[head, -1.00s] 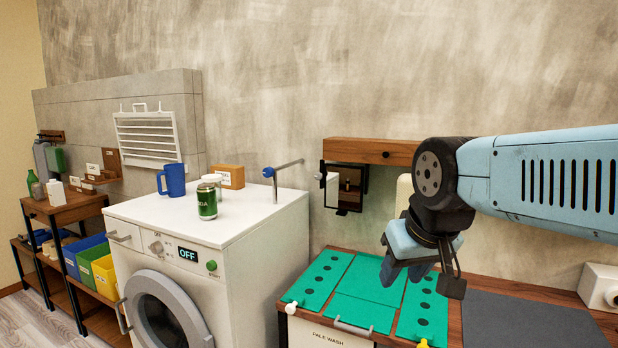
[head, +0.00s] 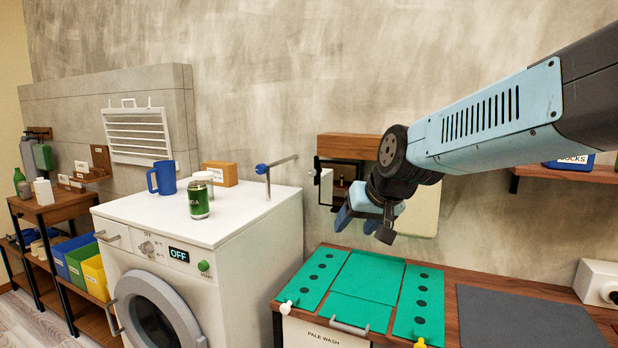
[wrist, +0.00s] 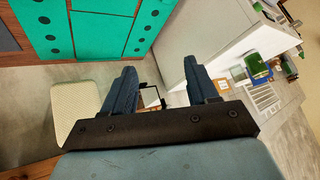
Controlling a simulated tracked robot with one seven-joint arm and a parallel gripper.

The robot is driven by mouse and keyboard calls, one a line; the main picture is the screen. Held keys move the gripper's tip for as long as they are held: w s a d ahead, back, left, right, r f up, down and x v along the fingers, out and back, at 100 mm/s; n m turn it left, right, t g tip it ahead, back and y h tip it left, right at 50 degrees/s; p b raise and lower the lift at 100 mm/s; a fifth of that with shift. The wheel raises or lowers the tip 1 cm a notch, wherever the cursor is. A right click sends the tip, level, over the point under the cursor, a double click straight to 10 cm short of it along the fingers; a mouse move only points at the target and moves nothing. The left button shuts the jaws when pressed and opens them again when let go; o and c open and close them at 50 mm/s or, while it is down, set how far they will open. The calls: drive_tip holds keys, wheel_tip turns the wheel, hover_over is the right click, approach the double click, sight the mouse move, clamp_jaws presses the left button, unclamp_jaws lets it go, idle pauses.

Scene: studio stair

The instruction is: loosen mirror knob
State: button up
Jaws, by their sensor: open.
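The mirror (head: 342,176) hangs in a dark frame under a wooden wall block, left of my arm. A small dark knob-like part (head: 316,172) shows at its left edge, with a pale part beside it; details are too small to tell. My gripper (head: 357,222) is open and empty, in front of and a little below the mirror, overlapping its lower right side. In the wrist view, my gripper (wrist: 160,70) has its two blue fingers spread. Part of the mirror's dark frame (wrist: 150,96) shows between them, farther off. The knob cannot be made out there.
The green-topped bench (head: 365,277) lies below my gripper. A pale panel (head: 422,212) stands behind my arm.

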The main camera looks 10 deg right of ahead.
drive_tip(key=w+f+m+t, duration=0.2)
drive_tip(key=w+f, duration=0.1)
drive_tip(key=w, duration=1.3)
drive_tip(key=m+t+h, duration=0.1)
drive_tip(key=t+h, duration=0.9)
drive_tip(key=h, duration=0.3)
approach(312, 174)
drive_tip(key=x, duration=0.9)
drive_tip(key=shift+w+r, duration=0.1)
drive_tip(key=c, duration=1)
drive_tip(key=shift+g+h, duration=0.3)
drive_tip(key=shift+c, duration=0.3)
